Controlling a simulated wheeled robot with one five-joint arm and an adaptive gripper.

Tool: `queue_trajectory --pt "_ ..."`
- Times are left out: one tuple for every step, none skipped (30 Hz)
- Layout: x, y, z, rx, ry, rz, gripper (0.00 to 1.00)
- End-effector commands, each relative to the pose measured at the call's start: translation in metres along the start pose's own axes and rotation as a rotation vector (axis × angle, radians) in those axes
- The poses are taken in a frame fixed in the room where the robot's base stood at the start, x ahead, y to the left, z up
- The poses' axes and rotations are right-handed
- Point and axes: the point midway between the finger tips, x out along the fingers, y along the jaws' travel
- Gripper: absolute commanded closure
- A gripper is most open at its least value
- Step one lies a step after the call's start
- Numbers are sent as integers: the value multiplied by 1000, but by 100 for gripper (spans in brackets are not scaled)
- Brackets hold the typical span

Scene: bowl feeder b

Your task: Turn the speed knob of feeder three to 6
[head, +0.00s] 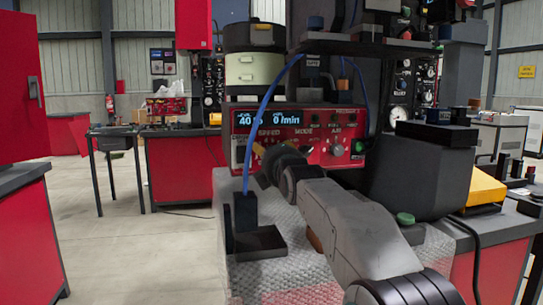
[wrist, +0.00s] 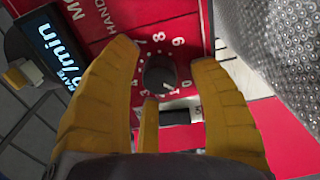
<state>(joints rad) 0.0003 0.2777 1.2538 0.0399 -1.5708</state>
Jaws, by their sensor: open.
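The dark round speed knob (wrist: 160,75) sits on the red control panel (wrist: 105,25) in the wrist view, inside a ring of white numerals. The view is turned, and I cannot tell surely which numeral the knob points at. My gripper (wrist: 165,56) is open, with yellow fingers on the left and right of the knob and a third below it. I cannot tell whether any finger touches it. In the head view my gripper (head: 264,157) is at the panel's left part, under the SPEED label, and hides the knob. The display (head: 262,119) reads about 40 % and 0 /min.
A grey selector knob (head: 337,150) and a green button (head: 357,146) are at the panel's right. A blue hose (head: 265,98) arches in front of the panel down to a dark tray (head: 262,243). A black box (head: 420,165) stands to the right.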

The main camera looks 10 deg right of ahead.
Motion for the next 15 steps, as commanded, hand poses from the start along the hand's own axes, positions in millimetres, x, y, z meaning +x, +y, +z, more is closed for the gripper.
queue_trajectory --pt "0 0 0 0 0 0 43" --pt "0 0 0 0 0 0 45" --pt "0 0 0 0 0 0 49" --pt "0 0 0 0 0 0 52" --pt "0 0 0 0 0 0 54" --pt "0 0 0 0 0 1 58" --pt "0 0 0 0 0 1 61" --pt "0 0 0 0 0 1 63" --pt "0 0 0 0 0 1 67" --pt "0 0 0 0 0 1 70" --pt "0 0 0 0 0 1 72" --pt "0 0 0 0 0 1 76" --pt "0 0 0 0 0 1 78" --pt "0 0 0 0 0 1 81" --pt "0 0 0 0 0 1 85"
